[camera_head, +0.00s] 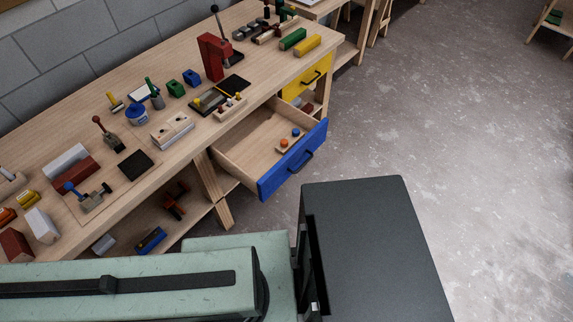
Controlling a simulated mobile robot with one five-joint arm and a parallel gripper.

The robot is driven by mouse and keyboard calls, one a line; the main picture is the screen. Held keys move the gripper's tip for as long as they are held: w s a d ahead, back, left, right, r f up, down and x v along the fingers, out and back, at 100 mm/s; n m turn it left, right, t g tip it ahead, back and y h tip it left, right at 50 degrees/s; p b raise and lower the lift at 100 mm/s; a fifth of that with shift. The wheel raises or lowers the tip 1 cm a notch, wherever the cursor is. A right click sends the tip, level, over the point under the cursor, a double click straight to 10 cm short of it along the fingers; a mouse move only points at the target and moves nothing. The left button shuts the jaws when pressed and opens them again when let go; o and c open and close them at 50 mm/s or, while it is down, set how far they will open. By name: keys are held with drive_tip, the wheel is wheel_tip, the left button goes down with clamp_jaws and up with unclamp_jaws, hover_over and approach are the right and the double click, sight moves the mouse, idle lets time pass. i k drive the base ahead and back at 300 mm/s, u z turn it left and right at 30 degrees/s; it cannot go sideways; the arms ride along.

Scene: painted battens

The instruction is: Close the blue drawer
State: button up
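The blue drawer (279,180) is under the workbench and stands well open, pulled out toward the open floor. Its blue front has a dark bar handle (301,163). Inside lies a small wooden block (287,144) with blue and orange knobs; the rest of the drawer floor looks bare. My pale green arm crosses the bottom left of the picture, below the drawer and apart from it in the view. I cannot make out my gripper's fingers anywhere in the picture.
A yellow drawer (296,86) beyond the blue one looks shut. The workbench (130,190) carries many tools and blocks, including a red press (212,58). A bench leg (208,184) stands left of the drawer. The concrete floor (430,130) to the right is clear.

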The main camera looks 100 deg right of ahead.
sight(252, 152)
drive_tip(key=z, duration=2.15)
drive_tip(key=k, duration=0.95)
drive_tip(key=z, duration=0.85)
drive_tip(key=i, duration=1)
drive_tip(key=z, duration=0.05)
